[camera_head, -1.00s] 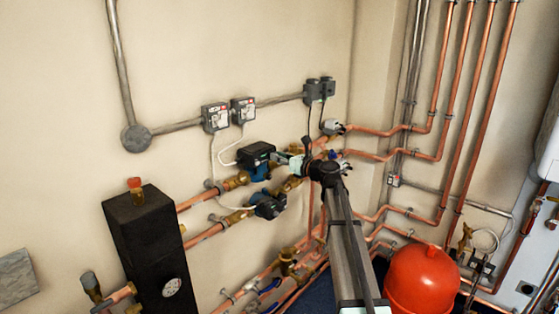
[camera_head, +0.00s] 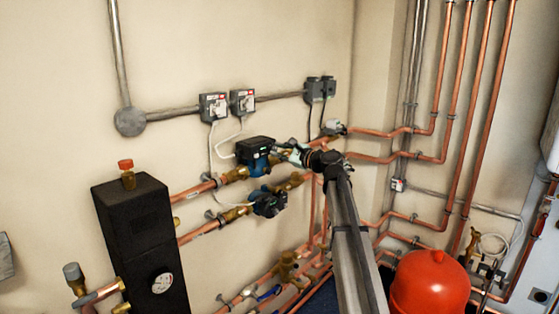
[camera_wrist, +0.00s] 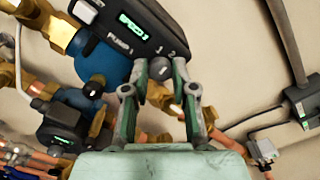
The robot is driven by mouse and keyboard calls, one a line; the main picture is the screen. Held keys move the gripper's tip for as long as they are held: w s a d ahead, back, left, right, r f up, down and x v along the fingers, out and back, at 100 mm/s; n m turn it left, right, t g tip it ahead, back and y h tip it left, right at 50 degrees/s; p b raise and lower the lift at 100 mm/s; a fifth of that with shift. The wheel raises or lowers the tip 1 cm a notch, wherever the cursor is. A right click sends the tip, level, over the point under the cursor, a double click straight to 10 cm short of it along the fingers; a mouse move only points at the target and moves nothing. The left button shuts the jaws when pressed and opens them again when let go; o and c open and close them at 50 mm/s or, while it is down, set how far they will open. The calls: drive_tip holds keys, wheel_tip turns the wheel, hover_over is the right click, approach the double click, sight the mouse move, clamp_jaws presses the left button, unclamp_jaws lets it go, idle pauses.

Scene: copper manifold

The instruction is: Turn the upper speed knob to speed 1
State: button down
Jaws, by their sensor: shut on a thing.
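The upper pump (camera_head: 254,151) has a blue body and a black control box, fixed on the upper copper pipe. In the wrist view its black box (camera_wrist: 135,30) carries the label PUMP 1, scale digits 1 and 2, and a green lit display (camera_wrist: 133,24) that starts with SPEED; its digit is blurred. The grey speed knob (camera_wrist: 160,68) at the box's edge sits between my fingertips. My gripper (camera_wrist: 162,80) is shut on this knob; it also shows in the head view (camera_head: 281,150), right beside the pump. The knob's pointer direction is hidden.
The lower pump (camera_head: 268,203) sits just below, with its own green display in the wrist view (camera_wrist: 62,140). Copper pipes and brass valves (camera_head: 290,181) run close around my gripper. Switch boxes (camera_head: 228,104) are on the wall above. A red vessel (camera_head: 430,285) stands right.

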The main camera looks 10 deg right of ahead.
drive_tip(key=n+b, duration=0.5)
drive_tip(key=shift+f, duration=0.15)
drive_tip(key=shift+n+b, duration=0.55)
drive_tip(key=shift+n, duration=0.25)
drive_tip(key=shift+r, duration=0.2)
drive_tip(key=c, duration=0.9)
unclamp_jaws()
drive_tip(key=shift+a, duration=0.1)
drive_tip(key=shift+c, duration=0.2)
drive_tip(key=v, duration=1.2)
